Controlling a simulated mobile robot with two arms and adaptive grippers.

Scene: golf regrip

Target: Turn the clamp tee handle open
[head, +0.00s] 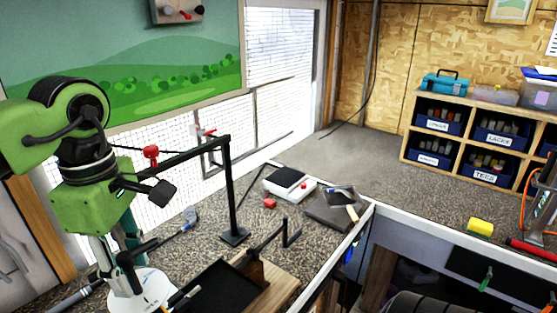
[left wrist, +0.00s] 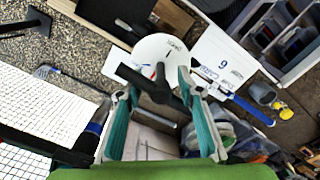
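The clamp tee handle is a black T-shaped bar (left wrist: 150,84) in the left wrist view, lying across the space between my fingertips. In the head view a black bar (head: 138,251) shows beside my left gripper (head: 126,268), low at the left. In the left wrist view my left gripper (left wrist: 153,90) has its two teal fingers well apart, one on each side of the handle. I cannot tell whether either finger touches it. A white round plate (head: 152,284) lies below the fingers; it also shows in the left wrist view (left wrist: 158,47). My right gripper is not in view.
A golf club (head: 190,216) lies along the bench left of the black lamp stand (head: 231,190). A black tray (head: 222,286) is right of the gripper. A white scale (head: 290,184) stands farther back. A shelf of labelled bins (head: 410,133) is at the right.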

